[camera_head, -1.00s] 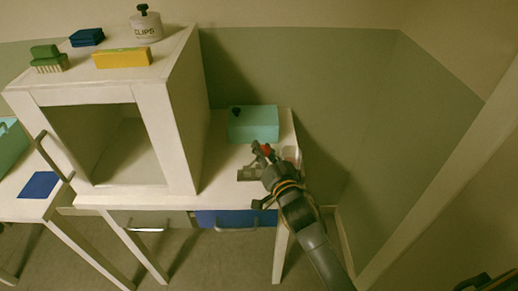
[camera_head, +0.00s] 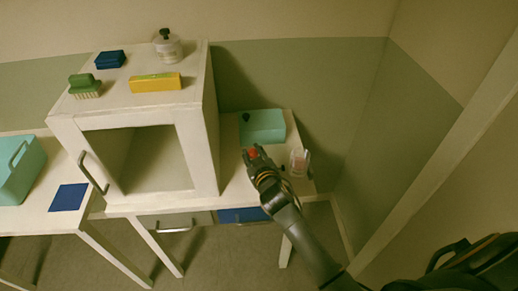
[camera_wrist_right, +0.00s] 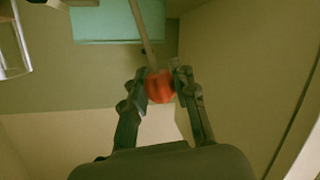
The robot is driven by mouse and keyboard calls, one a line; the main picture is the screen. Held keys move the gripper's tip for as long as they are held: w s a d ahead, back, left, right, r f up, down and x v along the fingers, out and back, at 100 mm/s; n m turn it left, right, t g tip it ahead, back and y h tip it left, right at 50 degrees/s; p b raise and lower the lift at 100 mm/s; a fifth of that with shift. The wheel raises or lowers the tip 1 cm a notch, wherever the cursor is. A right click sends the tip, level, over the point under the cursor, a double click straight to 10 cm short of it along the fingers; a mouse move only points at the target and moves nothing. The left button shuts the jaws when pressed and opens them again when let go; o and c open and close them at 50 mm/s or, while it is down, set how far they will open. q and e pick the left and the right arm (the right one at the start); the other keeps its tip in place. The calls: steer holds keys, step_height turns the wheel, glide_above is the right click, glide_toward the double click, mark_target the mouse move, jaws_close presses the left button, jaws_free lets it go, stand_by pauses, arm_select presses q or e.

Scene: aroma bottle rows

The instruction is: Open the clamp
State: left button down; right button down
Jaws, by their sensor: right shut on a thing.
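My right gripper (camera_head: 252,152) is above the right part of the white table, in front of the teal box. It also shows in the wrist view (camera_wrist_right: 160,82), where its fingers are shut on a round red knob (camera_wrist_right: 159,88). A thin grey rod (camera_wrist_right: 143,32) runs upward in the picture from the knob. The red knob also shows between the fingertips in the head view (camera_head: 253,154). I cannot make out a clamp body for certain; the gripper and arm cover that part of the table. My left gripper is not in view.
The teal box (camera_head: 263,126) stands behind the gripper, and a clear glass (camera_head: 299,162) stands to its right. A white cabinet (camera_head: 211,140) rises close on the left. The wall (camera_head: 420,110) bounds the right side.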

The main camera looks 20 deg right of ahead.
steer(key=shift+w+a+f+n+g+h+b, duration=0.25)
steer(key=shift+a+f+n+h, duration=0.2)
steer(key=shift+a+n, duration=0.35)
steer(key=shift+w+a+f+n+g+h+b, duration=0.2)
steer(key=shift+a+f+n+h, duration=0.25)
steer(key=shift+a+n, duration=0.3)
steer(key=shift+s, duration=0.1)
steer(key=c, duration=1.3)
jaws_free()
steer(key=v, duration=1.2)
